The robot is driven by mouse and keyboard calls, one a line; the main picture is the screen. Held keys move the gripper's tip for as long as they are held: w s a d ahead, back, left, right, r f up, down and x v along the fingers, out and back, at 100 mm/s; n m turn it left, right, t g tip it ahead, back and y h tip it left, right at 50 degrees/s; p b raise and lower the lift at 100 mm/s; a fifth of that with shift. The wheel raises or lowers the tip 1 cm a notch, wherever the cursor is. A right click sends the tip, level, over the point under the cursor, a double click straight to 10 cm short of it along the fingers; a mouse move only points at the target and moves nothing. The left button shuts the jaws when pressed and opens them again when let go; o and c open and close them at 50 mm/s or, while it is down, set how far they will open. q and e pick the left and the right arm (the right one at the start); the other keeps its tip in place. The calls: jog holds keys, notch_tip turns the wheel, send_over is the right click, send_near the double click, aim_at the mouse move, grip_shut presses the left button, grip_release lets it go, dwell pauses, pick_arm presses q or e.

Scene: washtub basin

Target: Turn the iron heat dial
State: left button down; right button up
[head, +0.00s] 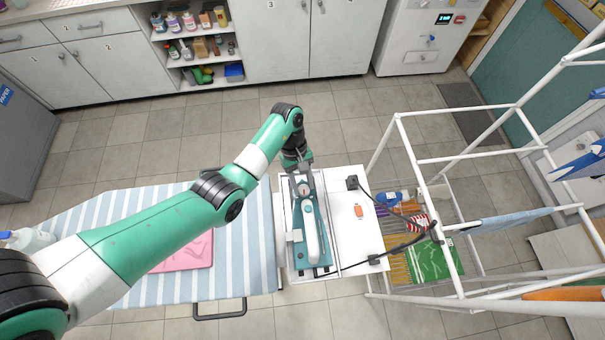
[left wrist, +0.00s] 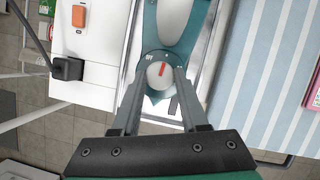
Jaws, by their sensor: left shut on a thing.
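The teal and white iron (head: 312,235) lies on a white stand at the right end of the ironing board. Its round heat dial (left wrist: 159,77) is pale with a red pointer mark, which points up and slightly right in the left wrist view. My left gripper (head: 304,181) reaches down over the end of the iron. In the left wrist view my left gripper (left wrist: 160,80) has a finger on each side of the dial and is shut on it. My right gripper is not in view.
A striped ironing board (head: 240,255) with a pink folded cloth (head: 188,253) is left of the iron. The white stand (head: 345,240) carries an orange switch (head: 359,211) and a black cord. A white drying rack (head: 455,155) stands to the right.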

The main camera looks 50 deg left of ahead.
pick_arm(q)
jog(key=c, duration=0.7)
grip_release()
jog(key=p+v, duration=0.1)
jog(key=v, duration=0.5)
jog(key=p+v, duration=0.3)
jog(key=v, duration=0.2)
jog(key=shift+a+r+p, duration=0.25)
jog(key=shift+p, duration=0.05)
